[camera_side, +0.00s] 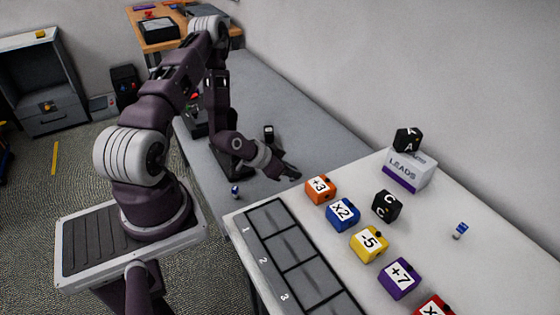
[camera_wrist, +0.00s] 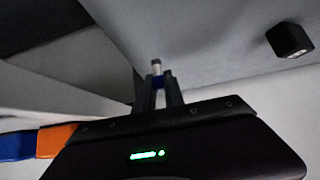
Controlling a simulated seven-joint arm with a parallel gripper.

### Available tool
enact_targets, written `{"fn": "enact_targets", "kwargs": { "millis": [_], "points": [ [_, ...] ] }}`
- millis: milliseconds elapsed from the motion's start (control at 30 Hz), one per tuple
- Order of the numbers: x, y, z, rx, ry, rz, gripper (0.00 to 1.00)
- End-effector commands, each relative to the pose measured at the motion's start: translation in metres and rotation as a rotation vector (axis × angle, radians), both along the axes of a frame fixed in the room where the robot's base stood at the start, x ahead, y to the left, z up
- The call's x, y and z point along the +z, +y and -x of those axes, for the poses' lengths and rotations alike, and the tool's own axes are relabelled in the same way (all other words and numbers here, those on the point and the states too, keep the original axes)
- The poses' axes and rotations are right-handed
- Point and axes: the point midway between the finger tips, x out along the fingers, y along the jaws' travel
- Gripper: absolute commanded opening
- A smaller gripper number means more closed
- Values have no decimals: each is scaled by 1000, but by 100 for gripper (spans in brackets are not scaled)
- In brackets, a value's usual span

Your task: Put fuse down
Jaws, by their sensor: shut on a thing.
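My gripper (camera_side: 292,176) is in the side view, beyond the orange +3 block, near the end of the white table. In the wrist view its two fingers (camera_wrist: 158,88) are shut on a small fuse (camera_wrist: 156,67) with a white end and a blue band. The fuse sticks out past the fingertips. In the side view I cannot make out the held fuse. Two similar small blue-and-white pieces show there: one stands on the grey bench (camera_side: 235,192), and one is on the white table (camera_side: 460,230) at the right.
The orange block (camera_side: 320,189), blue block (camera_side: 343,214), yellow block (camera_side: 369,243) and purple block (camera_side: 399,278) stand beside a numbered dark tray (camera_side: 247,214). A black C block (camera_side: 387,205) and LEADS box (camera_side: 408,170) stand behind. A dark block (camera_wrist: 289,40) shows upper right in the wrist view.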

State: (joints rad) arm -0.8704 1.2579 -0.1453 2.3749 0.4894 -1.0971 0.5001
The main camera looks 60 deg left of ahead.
Motion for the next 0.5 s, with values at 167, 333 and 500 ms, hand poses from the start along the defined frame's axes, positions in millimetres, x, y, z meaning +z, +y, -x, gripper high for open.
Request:
{"fn": "enact_targets", "kwargs": {
  "millis": [167,333,500],
  "points": [
    [-35,0,0,1,2,1,0],
    [-40,0,0,0,0,-1,0],
    [-41,0,0,0,0,-1,0]
  ]
}}
